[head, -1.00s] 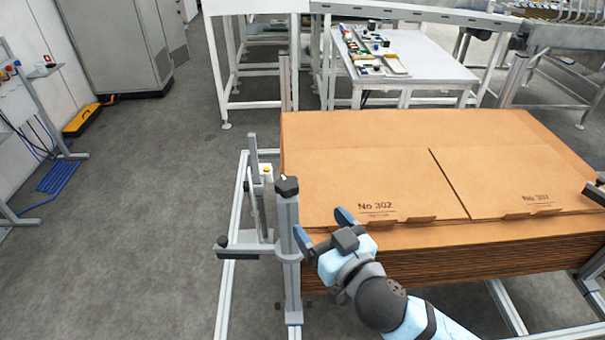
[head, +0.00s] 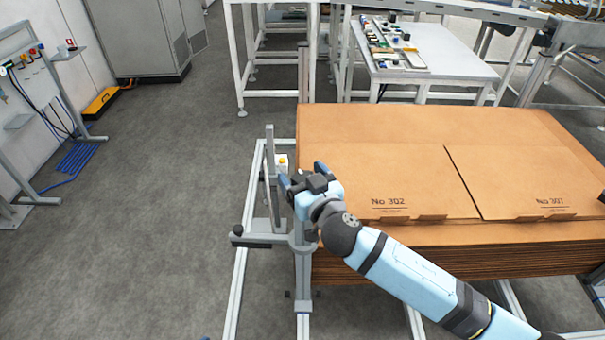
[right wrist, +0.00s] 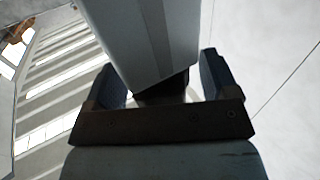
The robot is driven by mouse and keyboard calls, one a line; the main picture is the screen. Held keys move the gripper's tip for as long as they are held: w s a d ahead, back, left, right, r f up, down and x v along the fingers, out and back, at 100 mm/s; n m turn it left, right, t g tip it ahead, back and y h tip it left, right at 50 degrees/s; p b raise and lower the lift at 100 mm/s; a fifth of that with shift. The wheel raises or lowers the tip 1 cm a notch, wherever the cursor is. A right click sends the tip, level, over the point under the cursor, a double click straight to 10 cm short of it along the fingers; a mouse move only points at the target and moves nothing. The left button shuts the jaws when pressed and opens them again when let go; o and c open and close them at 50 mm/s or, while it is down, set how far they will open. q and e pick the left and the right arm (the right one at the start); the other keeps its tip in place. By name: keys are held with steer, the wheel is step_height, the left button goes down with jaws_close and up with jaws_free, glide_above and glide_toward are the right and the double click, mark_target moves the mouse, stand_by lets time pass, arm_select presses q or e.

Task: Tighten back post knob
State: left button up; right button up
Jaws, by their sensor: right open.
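My right gripper (head: 302,180) is at the top of the grey post (head: 303,265) by the near left corner of the cardboard stack, and hides that post's black top knob in the head view. In the right wrist view the open fingers (right wrist: 162,80) stand either side of a grey post (right wrist: 140,40), with a black piece (right wrist: 160,90) at its end close to the palm. Contact cannot be told. A black side knob (head: 237,230) sticks out left on a low bar. Another grey post (head: 303,70) rises behind the stack's far left corner. My left gripper is out of view.
The cardboard stack (head: 400,125), with sheets marked No 302, fills the right. A white table (head: 450,50) with small parts is behind.

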steer(key=shift+c, duration=0.5)
steer(key=c, duration=0.8)
steer(key=shift+s+a+f+m+h+b, duration=0.15)
steer(key=shift+m+h+b, duration=0.35)
steer(key=shift+b, duration=0.3)
steer(key=m+h+b, duration=0.1)
steer(key=h+b, duration=0.1)
steer(key=m+t+h+b, duration=0.1)
steer(key=h+b, duration=0.1)
steer(key=shift+m+t, duration=0.3)
steer(key=shift+m+h+b, duration=0.3)
steer(key=shift+h, duration=0.2)
steer(key=shift+d+h, duration=0.2)
steer(key=shift+h, duration=0.1)
steer(key=shift+r+m+h+b, duration=0.2)
steer(key=shift+m+h+b, duration=0.1)
steer(key=shift+b, duration=0.05)
steer(key=shift+w+d+r, duration=0.1)
steer(key=shift+w, duration=0.1)
